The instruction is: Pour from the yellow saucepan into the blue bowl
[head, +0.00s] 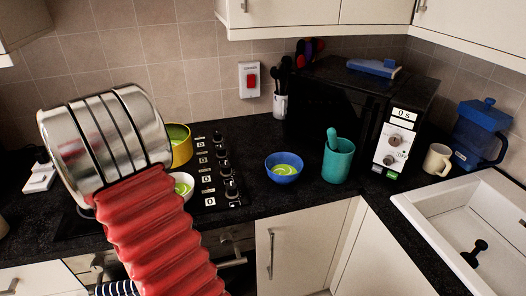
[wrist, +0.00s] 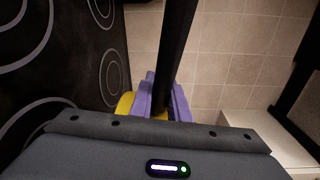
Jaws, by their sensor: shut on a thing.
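The yellow saucepan (head: 181,146) shows in the head view just right of my arm's silver part, which hides its left side. Yellow-green contents show inside it, and it looks roughly upright. In the wrist view my purple gripper (wrist: 162,98) is shut on a long black handle (wrist: 178,40). Bits of yellow saucepan (wrist: 125,104) show beside the fingers. My gripper is hidden in the head view. The blue bowl (head: 283,178) stands on the black worktop, right of the saucepan and apart from it. Yellow-green contents show in the bowl too.
A white bowl (head: 187,193) with green contents sits close by the saucepan, partly behind my arm. Hob knobs (head: 224,165) lie between saucepan and blue bowl. A teal cup (head: 338,162) stands right of the blue bowl, before a black microwave (head: 335,95). A sink is far right.

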